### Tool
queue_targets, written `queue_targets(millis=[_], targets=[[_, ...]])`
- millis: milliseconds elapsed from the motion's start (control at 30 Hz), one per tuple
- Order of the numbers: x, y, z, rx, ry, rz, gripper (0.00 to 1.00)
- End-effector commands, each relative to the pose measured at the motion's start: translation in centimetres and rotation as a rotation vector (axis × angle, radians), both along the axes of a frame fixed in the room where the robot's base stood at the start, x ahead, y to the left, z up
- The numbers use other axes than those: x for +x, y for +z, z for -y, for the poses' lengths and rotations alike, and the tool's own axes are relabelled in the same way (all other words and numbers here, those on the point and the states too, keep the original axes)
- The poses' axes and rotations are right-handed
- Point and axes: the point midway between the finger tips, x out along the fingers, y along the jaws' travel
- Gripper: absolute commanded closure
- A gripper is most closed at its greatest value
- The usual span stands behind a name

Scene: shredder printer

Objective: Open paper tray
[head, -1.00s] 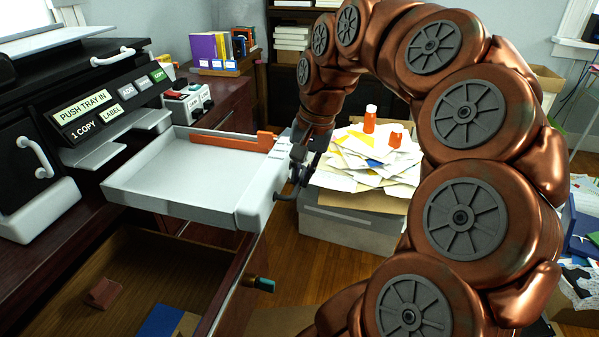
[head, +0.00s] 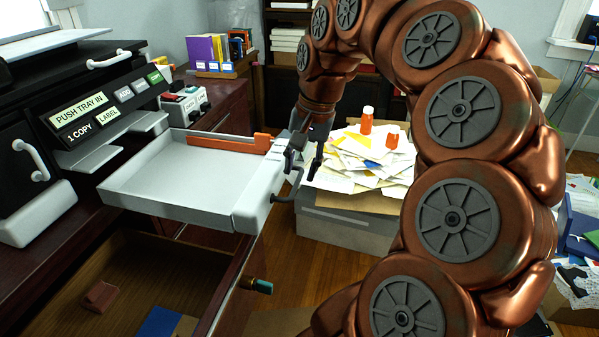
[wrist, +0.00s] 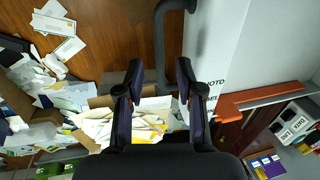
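The white paper tray (head: 175,205) stands pulled far out from the black printer (head: 20,110). It is empty, with an orange guide (head: 225,141) along its far side. A dark curved handle (head: 290,190) projects from the tray's front. My gripper (head: 303,165) is open with its fingers apart, just above and beside the handle. In the wrist view, the open gripper (wrist: 160,75) points toward the handle (wrist: 160,40), and nothing is held. The tray front also shows in the wrist view (wrist: 215,40).
A box piled with papers and orange bottles (head: 350,215) stands behind my gripper. An open wooden drawer (head: 60,290) lies below the tray. A small switch box (head: 185,105) and books (head: 205,48) stand at the back. Some bare floor (head: 300,275) shows right of the drawer.

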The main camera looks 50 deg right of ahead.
Motion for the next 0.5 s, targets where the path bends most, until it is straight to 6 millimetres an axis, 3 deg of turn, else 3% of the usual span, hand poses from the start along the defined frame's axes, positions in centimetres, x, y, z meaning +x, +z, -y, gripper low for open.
queue_targets(millis=[500], targets=[[-1.1, 6.6, 0.6, -0.001, 0.000, 0.004, 0.63]])
